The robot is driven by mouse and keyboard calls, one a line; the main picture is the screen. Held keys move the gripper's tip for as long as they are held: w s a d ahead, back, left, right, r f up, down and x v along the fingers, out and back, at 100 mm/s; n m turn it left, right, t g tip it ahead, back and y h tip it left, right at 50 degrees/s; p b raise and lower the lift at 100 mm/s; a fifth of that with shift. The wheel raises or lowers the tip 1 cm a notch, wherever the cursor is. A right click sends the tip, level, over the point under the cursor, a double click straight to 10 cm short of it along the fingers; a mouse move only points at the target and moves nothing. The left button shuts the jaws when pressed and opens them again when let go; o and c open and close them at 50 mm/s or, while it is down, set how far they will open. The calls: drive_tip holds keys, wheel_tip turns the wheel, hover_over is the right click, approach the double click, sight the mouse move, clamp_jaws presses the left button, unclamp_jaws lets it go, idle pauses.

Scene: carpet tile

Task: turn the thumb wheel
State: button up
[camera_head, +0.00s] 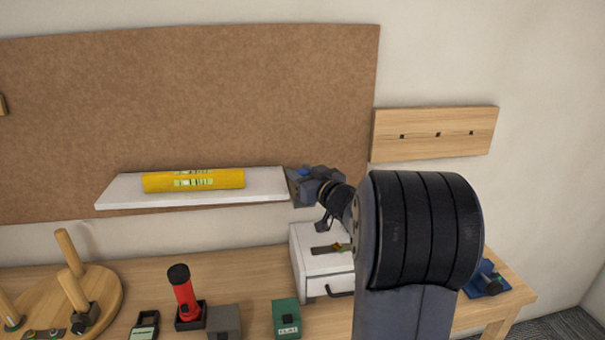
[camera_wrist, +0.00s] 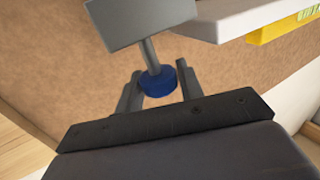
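The thumb wheel (camera_wrist: 160,84) is a small blue knob on a grey stem in the wrist view. The stem runs up to a flat grey block (camera_wrist: 138,20) near the end of the white shelf. My gripper (camera_wrist: 160,75) has one finger on each side of the wheel. The wheel about fills the gap, but I cannot tell whether the fingers press on it. In the head view my gripper (camera_head: 303,182) is at the right end of the shelf, and a bit of blue shows there; the wheel itself is not clear.
The white shelf (camera_head: 265,186) holds a yellow box-like bar (camera_head: 193,181). Below, the wooden table (camera_head: 248,265) carries a white drawer unit (camera_head: 312,263), a red flashlight (camera_head: 184,293), a teal box (camera_head: 286,319) and a round peg board (camera_head: 106,290). A wooden hook rail (camera_head: 437,150) is on the wall.

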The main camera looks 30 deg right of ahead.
drive_tip(key=c, duration=0.5)
